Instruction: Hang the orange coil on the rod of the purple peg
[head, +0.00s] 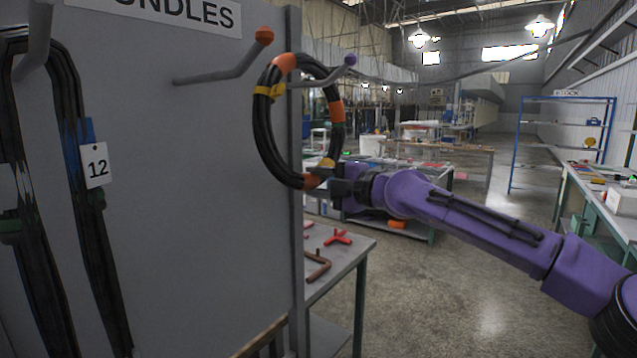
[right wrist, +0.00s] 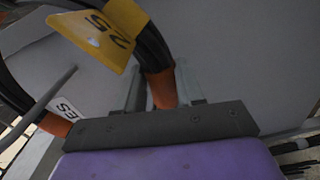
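The orange coil (head: 262,135) is a black hose ring with orange bands and a yellow tag (head: 268,91). It hangs upright in front of the grey panel's right edge. My right gripper (head: 328,180) is shut on its lower right part; the right wrist view shows an orange band (right wrist: 161,88) between the fingers (right wrist: 160,85). The purple peg's ball tip (head: 350,60) shows just right of the coil's upper right side. Its rod (head: 304,84) shows across the ring's opening and appears to run through it; the exact depth is hard to tell. My left gripper is not in view.
A red-tipped peg (head: 264,36) sticks out to the left of the coil. Black hoses with a "12" tag (head: 96,165) hang on the grey panel (head: 200,230) at left. A table (head: 340,258) with small red parts stands below right.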

